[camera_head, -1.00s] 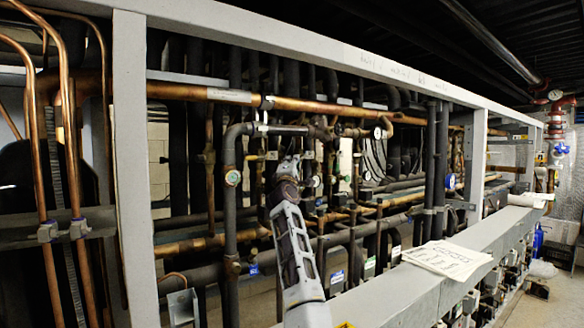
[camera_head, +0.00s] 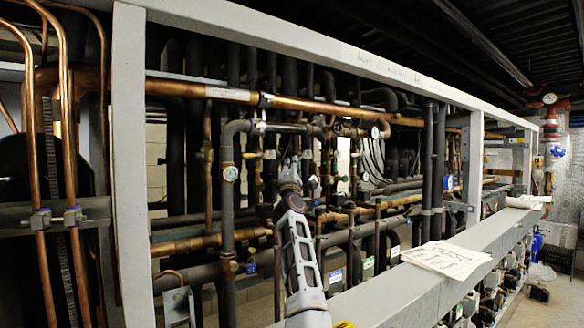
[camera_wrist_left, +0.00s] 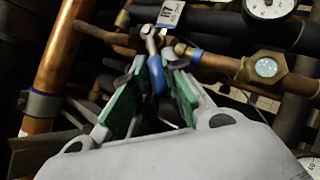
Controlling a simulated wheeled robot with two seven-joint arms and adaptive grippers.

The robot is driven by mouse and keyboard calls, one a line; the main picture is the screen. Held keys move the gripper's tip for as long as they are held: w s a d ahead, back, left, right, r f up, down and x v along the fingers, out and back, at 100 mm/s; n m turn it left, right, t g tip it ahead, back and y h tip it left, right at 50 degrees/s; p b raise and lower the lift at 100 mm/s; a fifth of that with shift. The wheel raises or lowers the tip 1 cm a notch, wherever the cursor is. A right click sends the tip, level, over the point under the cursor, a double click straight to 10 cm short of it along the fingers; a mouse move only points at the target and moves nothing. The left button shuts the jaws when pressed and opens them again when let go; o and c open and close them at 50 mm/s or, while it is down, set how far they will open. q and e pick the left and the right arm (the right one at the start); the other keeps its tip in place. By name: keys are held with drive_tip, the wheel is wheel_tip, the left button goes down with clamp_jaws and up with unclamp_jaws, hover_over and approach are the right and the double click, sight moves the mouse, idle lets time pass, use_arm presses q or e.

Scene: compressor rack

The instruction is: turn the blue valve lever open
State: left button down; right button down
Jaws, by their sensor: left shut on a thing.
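The blue valve lever (camera_wrist_left: 157,76) shows in the left wrist view, with a blue sleeve and a bare metal stem running up to a brass fitting on a copper pipe. My left gripper (camera_wrist_left: 150,82) has its green-padded fingers on both sides of the sleeve and is shut on it. In the head view my left gripper (camera_head: 291,166) reaches in among the pipes, and the lever cannot be made out there. My right gripper is in neither view.
A thick copper pipe (camera_wrist_left: 64,62) stands left of the fingers in the wrist view. A sight glass (camera_wrist_left: 265,68) and a round gauge (camera_wrist_left: 268,6) sit to the right. In the head view a grey beam (camera_head: 400,290) carrying papers (camera_head: 446,259) runs in front of the pipes.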

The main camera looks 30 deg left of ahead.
use_arm(q)
drive_tip(key=c, duration=1.4)
unclamp_jaws()
drive_tip(key=shift+c, duration=0.2)
drive_tip(key=shift+s+f, duration=0.1)
drive_tip(key=v, duration=0.7)
drive_tip(key=shift+s+d+f, duration=0.1)
